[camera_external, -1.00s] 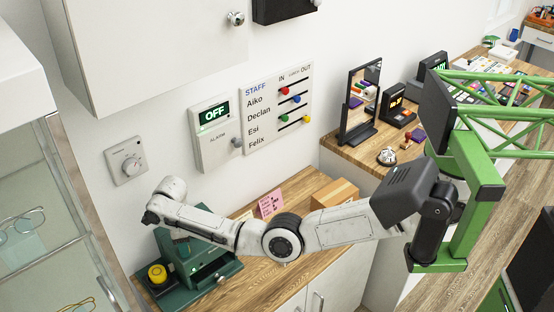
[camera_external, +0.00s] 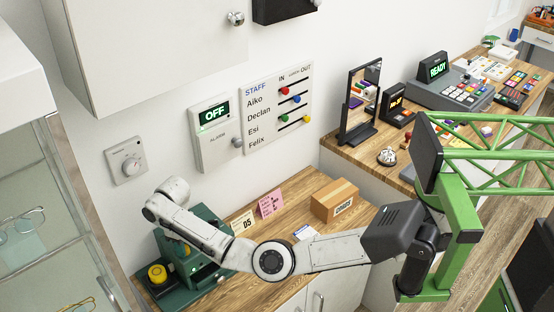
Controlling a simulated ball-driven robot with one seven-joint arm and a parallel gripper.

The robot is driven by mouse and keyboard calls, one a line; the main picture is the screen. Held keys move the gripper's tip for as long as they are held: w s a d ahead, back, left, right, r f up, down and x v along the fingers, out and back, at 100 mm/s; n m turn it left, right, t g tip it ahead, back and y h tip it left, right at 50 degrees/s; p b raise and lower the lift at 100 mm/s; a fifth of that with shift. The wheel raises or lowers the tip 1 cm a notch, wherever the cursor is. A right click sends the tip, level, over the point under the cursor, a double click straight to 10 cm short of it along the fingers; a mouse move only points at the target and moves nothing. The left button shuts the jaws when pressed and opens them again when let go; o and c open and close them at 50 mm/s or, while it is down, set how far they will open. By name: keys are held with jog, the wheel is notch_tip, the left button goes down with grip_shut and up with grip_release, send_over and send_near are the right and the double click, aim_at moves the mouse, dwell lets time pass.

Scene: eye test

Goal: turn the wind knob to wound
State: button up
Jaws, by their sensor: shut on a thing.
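A dark green device (camera_external: 208,214) stands on the left end of the wooden counter, with a round yellow button (camera_external: 157,273) on its front left. My pale arm crosses in front of it and covers much of its middle. I cannot make out a knob marked wind, or any wound mark. My wrist is just above and left of the device, but my gripper's fingers are hidden behind my own arm. What they hold does not show.
A round dial (camera_external: 130,166) and an alarm panel (camera_external: 213,130) reading OFF are on the wall. A glass case (camera_external: 60,190) is at left.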

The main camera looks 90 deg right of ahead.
jog(key=shift+r+m+b, duration=0.1)
jog(key=shift+m+b, duration=0.2)
jog(key=shift+b, duration=0.45)
jog(key=o, duration=1)
jog(key=shift+o, duration=0.2)
notch_tip(320, 180, up, 11)
jog(key=shift+d, duration=0.2)
jog(key=shift+f, duration=0.25)
